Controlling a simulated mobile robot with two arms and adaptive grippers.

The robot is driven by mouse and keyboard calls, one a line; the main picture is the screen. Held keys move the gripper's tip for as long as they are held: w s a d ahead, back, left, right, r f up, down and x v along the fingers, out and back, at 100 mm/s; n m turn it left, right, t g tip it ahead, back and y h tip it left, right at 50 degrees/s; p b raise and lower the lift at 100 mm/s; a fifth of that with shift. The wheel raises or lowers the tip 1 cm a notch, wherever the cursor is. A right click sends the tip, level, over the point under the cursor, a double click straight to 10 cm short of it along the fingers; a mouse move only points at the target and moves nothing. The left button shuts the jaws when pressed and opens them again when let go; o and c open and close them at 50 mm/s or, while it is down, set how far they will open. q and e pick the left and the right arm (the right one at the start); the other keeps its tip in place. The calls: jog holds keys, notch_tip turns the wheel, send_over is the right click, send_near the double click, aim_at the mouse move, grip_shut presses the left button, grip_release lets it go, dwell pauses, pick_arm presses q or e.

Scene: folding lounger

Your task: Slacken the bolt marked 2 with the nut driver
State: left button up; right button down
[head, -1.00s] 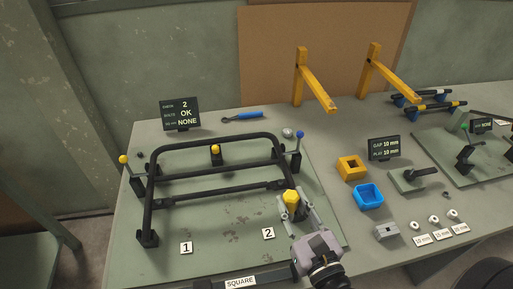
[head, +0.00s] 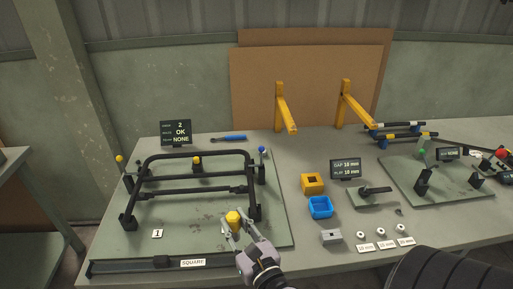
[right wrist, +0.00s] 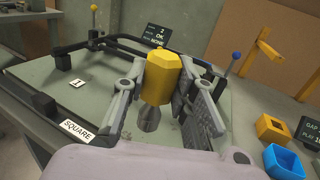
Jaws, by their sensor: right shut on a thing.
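My right gripper (head: 232,222) is shut on the nut driver, whose yellow hexagonal handle (right wrist: 162,77) stands between the fingers in the right wrist view. Its grey metal socket (right wrist: 149,119) points down toward the plate. In the head view, the driver's yellow top (head: 233,217) is left of the black tube frame's right front leg (head: 255,213). The number 2 tag and any bolt beside it are hidden, and I cannot tell if the socket touches anything. The number 1 tag (head: 157,233) lies at the left. My left gripper is out of view.
The black frame (head: 195,190) stands on a green plate, with a SQUARE bar (head: 193,263) along the front. A small screen (head: 176,133) reads 2, OK, NONE. Yellow (head: 312,184) and blue (head: 320,207) holders and a grey block (head: 331,237) stand to the right.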

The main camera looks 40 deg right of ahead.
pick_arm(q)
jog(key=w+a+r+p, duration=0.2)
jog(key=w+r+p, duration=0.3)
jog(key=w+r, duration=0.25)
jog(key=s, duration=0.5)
pick_arm(e)
jog(key=w+d+r+m+g+h, duration=0.15)
jog(key=w+d+h, duration=0.25)
jog(key=w+d, duration=0.4)
jog(key=w+d+r+m+g+h, duration=0.1)
jog(key=w+d+r+m+h, duration=0.3)
jog(key=w, duration=0.6)
jog(key=shift+n+y, duration=0.35)
jog(key=shift+y, duration=0.15)
jog(key=f+b, duration=0.1)
jog(key=f, duration=0.1)
jog(key=d+f+b, duration=0.1)
jog(key=f+b, duration=0.1)
jog(key=f, duration=0.1)
jog(key=f+b, duration=0.1)
jog(key=f, duration=0.1)
jog(key=shift+s+d+f+b, duration=0.2)
jog(key=shift+s+b, duration=0.05)
jog(key=shift+b, duration=0.1)
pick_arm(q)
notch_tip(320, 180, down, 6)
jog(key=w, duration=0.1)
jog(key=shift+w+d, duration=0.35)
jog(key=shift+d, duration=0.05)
